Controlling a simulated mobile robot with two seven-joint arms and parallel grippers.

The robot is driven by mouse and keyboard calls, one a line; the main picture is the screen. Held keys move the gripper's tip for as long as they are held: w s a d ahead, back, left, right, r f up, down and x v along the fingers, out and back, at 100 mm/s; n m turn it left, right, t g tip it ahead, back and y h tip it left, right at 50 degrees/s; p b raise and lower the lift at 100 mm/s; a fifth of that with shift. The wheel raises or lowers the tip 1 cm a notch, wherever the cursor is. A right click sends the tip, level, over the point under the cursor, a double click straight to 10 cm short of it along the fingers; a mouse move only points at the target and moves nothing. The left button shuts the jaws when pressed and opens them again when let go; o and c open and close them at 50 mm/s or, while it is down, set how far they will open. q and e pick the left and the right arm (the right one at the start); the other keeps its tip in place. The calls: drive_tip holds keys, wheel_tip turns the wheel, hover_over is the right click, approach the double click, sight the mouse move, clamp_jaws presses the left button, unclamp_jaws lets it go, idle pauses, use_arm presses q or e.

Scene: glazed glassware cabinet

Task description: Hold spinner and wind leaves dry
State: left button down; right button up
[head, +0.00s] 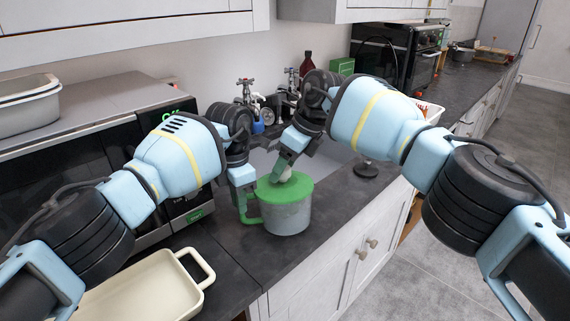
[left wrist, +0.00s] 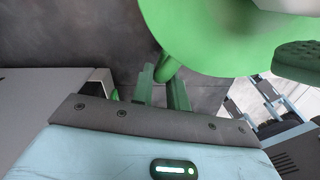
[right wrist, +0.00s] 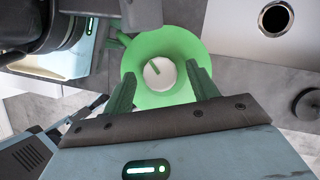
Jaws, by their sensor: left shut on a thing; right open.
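The spinner (head: 287,216) is a grey bowl with a green lid (head: 270,190) and a green side handle, standing upright on the dark counter. A pale round knob sits on the lid; it shows in the right wrist view (right wrist: 160,73). My left gripper (head: 243,205) is shut on the spinner's green handle, which also shows in the left wrist view (left wrist: 168,68). My right gripper (head: 284,171) is open above the lid, its fingers on either side of the knob. I cannot tell whether they touch it. Leaves inside the spinner are hidden.
A cream baking dish (head: 150,290) lies on the counter at front left. A microwave (head: 110,130) stands behind my left arm. A sink and taps (head: 246,92) are behind the spinner. The counter's front edge runs close by the spinner.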

drive_tip(key=v, duration=1.2)
drive_tip(key=shift+a+f, duration=0.1)
